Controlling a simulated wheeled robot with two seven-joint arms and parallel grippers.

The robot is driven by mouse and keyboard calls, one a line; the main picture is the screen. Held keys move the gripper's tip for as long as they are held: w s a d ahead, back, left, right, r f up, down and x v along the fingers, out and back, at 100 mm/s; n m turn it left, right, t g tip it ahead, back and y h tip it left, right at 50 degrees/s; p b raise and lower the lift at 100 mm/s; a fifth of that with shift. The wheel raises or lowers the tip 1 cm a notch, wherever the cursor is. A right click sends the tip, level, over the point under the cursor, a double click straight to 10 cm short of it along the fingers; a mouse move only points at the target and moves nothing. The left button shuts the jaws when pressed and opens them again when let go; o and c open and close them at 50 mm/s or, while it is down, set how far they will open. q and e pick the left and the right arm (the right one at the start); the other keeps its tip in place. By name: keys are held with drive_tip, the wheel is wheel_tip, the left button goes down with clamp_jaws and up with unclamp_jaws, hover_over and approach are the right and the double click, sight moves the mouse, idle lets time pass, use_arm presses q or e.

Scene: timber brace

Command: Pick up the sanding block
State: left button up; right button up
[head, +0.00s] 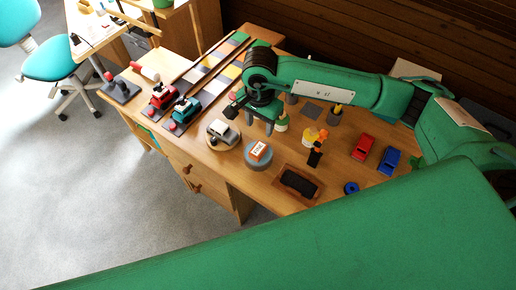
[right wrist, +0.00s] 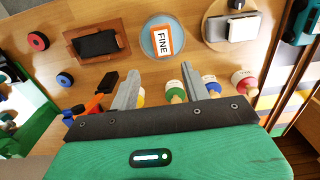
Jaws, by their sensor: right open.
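A small orange block with a white label reading FINE, which looks like the sanding block (head: 258,151), lies on a round blue-grey disc (head: 259,166) near the front edge of the workbench. In the right wrist view the block (right wrist: 163,40) is at the top centre, its label facing up and fully visible. My right gripper (head: 260,127) is open and empty above the bench, behind the block in the head view. In the right wrist view its two fingers (right wrist: 158,82) point toward the disc, apart from the block. My left gripper is not in view.
A dark block lies in a wooden tray (head: 279,188) right of the disc. A grey-white object sits on a round wooden board (head: 211,141) to the left. Red (head: 363,147) and blue (head: 389,161) items lie farther right.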

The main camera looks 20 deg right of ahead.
drive_tip(key=p, duration=0.2)
hover_over(258, 149)
drive_tip(key=f, duration=0.8)
drive_tip(key=shift+d+f, duration=0.2)
drive_tip(key=shift+f, duration=0.25)
drive_tip(key=shift+s+a+f+p, duration=0.1)
drive_tip(key=shift+f+p, duration=0.45)
drive_tip(key=shift+p, duration=0.15)
wheel_tip(258, 149, down, 3)
drive_tip(key=shift+f+p, duration=0.2)
drive_tip(key=shift+p, duration=0.5)
drive_tip(key=shift+f, duration=0.4)
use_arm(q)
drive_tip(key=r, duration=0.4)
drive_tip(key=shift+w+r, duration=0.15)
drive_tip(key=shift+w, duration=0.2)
use_arm(e)
drive_tip(key=shift+c, duration=0.2)
